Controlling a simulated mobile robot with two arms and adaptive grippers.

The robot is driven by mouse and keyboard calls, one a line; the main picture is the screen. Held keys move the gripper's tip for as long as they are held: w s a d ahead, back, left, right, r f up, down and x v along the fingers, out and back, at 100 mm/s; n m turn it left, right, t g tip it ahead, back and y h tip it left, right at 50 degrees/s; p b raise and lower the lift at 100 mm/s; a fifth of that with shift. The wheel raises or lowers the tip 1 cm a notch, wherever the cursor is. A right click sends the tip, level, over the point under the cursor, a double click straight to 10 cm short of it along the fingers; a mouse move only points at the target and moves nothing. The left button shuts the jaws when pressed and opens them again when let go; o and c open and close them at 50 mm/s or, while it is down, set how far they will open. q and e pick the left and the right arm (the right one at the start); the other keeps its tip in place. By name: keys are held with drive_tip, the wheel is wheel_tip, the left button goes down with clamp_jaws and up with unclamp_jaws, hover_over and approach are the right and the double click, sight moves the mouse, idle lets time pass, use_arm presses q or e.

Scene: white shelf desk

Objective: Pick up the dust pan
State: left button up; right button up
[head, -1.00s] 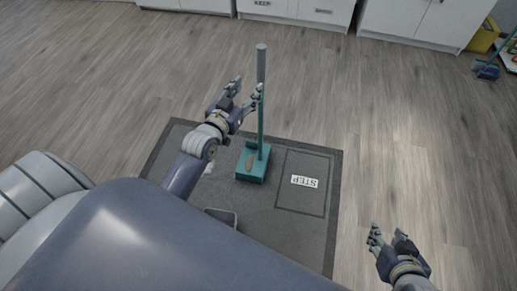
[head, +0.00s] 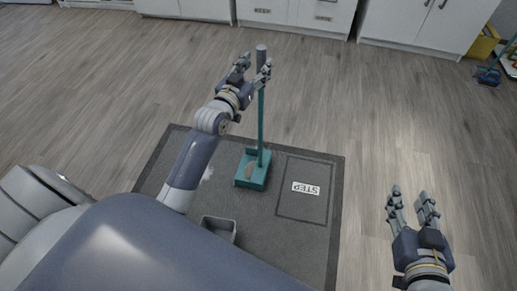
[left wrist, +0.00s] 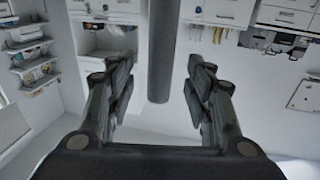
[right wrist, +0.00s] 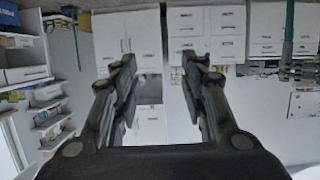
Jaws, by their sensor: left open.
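The dust pan (head: 253,174) is a teal scoop on the grey mat, with a tall upright teal pole (head: 260,130) that ends in a grey grip (head: 261,53). My left gripper (head: 254,70) is open near the top of the pole, its fingers to either side of the grip in the head view. In the left wrist view the dark grip (left wrist: 161,50) hangs between the two open fingers (left wrist: 160,85), apart from both. My right gripper (head: 412,198) is open and empty over the floor at the right. It also shows open in the right wrist view (right wrist: 158,85).
The grey mat (head: 265,235) has a STEP label (head: 306,188). A small grey bin (head: 218,228) stands on it, partly hidden by my body. White cabinets (head: 280,12) line the back. A yellow bin (head: 484,42) stands at the far right. Open wood floor lies around the mat.

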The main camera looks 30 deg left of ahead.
sight(259, 62)
use_arm(q)
drive_tip(key=w+b, duration=0.1)
drive_tip(key=w, duration=0.2)
drive_tip(key=shift+w+a, duration=0.1)
drive_tip(key=shift+w, duration=0.25)
clamp_jaws()
use_arm(e)
wheel_tip(259, 62, up, 6)
drive_tip(key=w+a+t+y, duration=0.1)
drive_tip(key=t, duration=0.2)
drive_tip(key=shift+w+a+t, duration=0.15)
drive_tip(key=shift+w+t, duration=0.15)
